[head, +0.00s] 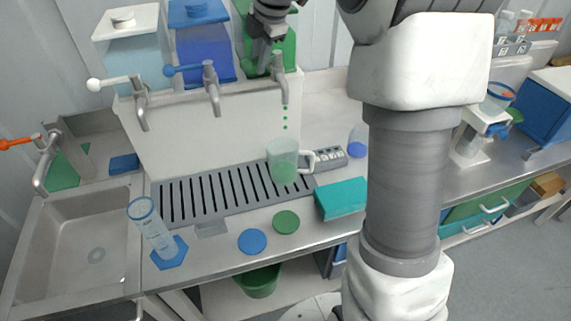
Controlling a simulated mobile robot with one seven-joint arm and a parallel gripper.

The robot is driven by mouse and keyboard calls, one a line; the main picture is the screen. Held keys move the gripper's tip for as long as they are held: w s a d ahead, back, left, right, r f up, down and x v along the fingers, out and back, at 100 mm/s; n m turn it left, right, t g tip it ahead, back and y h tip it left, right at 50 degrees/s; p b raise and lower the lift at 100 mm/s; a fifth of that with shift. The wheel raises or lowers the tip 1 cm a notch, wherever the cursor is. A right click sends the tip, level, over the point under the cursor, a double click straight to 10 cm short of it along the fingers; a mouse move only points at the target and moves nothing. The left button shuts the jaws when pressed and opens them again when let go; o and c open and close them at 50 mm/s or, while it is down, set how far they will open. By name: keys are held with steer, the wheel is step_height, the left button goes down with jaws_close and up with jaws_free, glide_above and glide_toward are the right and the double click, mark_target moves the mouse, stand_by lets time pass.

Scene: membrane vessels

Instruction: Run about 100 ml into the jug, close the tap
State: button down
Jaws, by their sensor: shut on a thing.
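The jug (283,157), clear with a white handle on its right, stands upright on the slotted drip tray (215,195). It stands under the spout of the green tank's tap (284,92). Green drops fall from that spout into the jug, and green liquid lies in its lower part; I cannot read a level mark. The green tank (290,50) is partly hidden by my arm. My gripper (262,65) is at this tap, shut on its green lever; the lever's round green end shows just left of the fingers.
White-levered (138,105) and blue-levered (211,88) taps stand to the left. A clear cylinder (150,225) stands on a blue base by the sink (85,245). Blue (252,241) and green (286,222) discs and a teal box (341,198) lie in front of the tray.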

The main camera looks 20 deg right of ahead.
steer(key=shift+w+a+r+m+h+p, duration=0.1)
steer(key=shift+w+m+h+p, duration=0.4)
steer(key=shift+m, duration=0.75)
steer(key=shift+w+a+m+h+p, duration=0.1)
steer(key=shift+w+m+h+p, duration=0.35)
steer(key=shift+m, duration=0.8)
steer(key=c, duration=0.8)
jaws_free()
steer(key=shift+w, duration=0.3)
steer(key=shift+s, duration=0.1)
steer(key=s+v, duration=0.1)
steer(key=v, duration=1.6)
steer(key=s+f+m, duration=0.5)
steer(key=s, duration=0.4)
steer(key=s+f+m+t, duration=0.1)
steer(key=s+f+m, duration=0.4)
steer(key=s, duration=0.5)
steer(key=s+f+m, duration=0.5)
steer(key=s+m, duration=0.2)
steer(key=s, duration=0.2)
steer(key=shift+s+d+f, duration=0.2)
steer(key=shift+s+f, duration=0.05)
